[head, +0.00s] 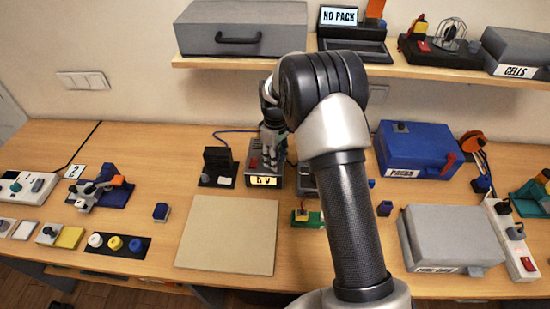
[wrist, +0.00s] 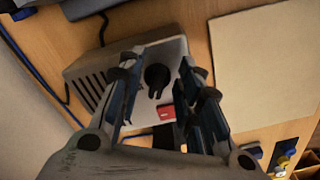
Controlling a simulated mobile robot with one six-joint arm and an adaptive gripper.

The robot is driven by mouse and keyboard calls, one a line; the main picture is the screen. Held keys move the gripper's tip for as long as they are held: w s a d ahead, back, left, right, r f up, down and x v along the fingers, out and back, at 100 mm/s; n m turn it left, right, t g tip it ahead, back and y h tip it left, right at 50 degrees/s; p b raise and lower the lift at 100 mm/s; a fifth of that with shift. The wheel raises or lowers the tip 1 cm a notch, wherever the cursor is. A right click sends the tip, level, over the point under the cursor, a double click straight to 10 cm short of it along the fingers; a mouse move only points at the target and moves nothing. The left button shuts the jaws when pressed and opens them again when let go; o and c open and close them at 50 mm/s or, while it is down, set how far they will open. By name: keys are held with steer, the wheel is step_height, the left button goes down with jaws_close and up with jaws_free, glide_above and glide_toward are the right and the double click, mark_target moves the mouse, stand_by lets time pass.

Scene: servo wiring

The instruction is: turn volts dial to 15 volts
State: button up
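The power supply (head: 264,180) is a grey box on the table with a lit yellow display (head: 263,181) that seems to read 6 V. Its black volts dial (wrist: 157,77) shows in the wrist view on the light top panel, near a red switch (wrist: 166,111). My gripper (head: 270,150) points down over the supply and hides the dial in the head view. In the wrist view my gripper (wrist: 157,66) is open, with one finger on each side of the dial. I see gaps between dial and fingers; their height above the panel is unclear.
A black stand (head: 218,165) is close to the left of the supply. A bare tan board (head: 228,235) lies in front. A blue box (head: 415,148) and a grey case (head: 450,238) stand to the right. The shelf (head: 210,64) runs above and behind.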

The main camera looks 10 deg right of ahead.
steer(key=shift+c, duration=0.4)
jaws_close()
stand_by(0.4)
steer(key=m, duration=0.5)
steer(key=shift+s+a+m+p, duration=0.2)
steer(key=shift+a+m+p, duration=0.1)
steer(key=shift+p, duration=0.1)
steer(key=m, duration=0.5)
steer(key=shift+a, duration=0.35)
steer(key=m, duration=0.6)
steer(key=shift+w+a+m+p, duration=0.25)
steer(key=shift+a+m+p, duration=0.05)
steer(key=shift+m+p, duration=0.1)
steer(key=m, duration=0.3)
steer(key=shift+w+a, duration=0.15)
steer(key=shift+w+m, duration=0.2)
steer(key=shift+m, duration=1.5)
